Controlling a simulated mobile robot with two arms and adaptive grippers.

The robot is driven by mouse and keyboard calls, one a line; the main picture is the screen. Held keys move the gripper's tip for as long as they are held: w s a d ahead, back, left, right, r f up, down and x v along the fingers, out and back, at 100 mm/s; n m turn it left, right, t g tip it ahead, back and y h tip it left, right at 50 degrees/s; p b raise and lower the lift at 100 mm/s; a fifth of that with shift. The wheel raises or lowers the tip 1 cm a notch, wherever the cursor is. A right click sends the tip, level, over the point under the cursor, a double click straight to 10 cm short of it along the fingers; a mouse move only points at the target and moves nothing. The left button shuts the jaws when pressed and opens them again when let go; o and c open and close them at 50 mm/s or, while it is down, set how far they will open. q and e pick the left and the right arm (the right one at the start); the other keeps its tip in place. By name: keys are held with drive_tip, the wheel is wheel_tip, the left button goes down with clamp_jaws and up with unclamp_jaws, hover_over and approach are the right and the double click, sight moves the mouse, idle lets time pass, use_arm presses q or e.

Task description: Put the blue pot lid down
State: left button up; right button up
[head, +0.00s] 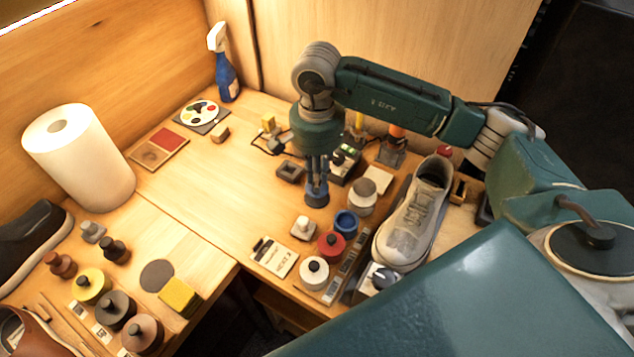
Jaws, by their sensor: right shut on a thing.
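My right gripper (317,183) points straight down over the middle of the table and is shut on the blue pot lid (316,199). The lid is dark blue and small, and it is level under the fingertips. I cannot tell whether it touches the table or hangs just above it. A blue pot (346,223) with no lid on it stands just right of and nearer than the lid. My left gripper is out of view.
A grey sneaker (410,222) stands right of the pots, and a pale jar (362,196) is close to the lid. A small dark square tray (290,171) lies left of the gripper. The table's middle left is clear. A paper roll (80,160) and spray bottle (226,75) stand farther left.

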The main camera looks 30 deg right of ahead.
wheel_tip(320, 180, down, 3)
drive_tip(key=shift+s+r, duration=0.1)
drive_tip(key=shift+r, duration=0.05)
drive_tip(key=shift+f, duration=0.25)
drive_tip(key=o, duration=0.8)
drive_tip(key=shift+r+p, duration=0.4)
drive_tip(key=shift+r, duration=0.1)
wheel_tip(320, 180, up, 11)
drive_tip(key=p, duration=0.5)
drive_tip(key=shift+r, duration=0.15)
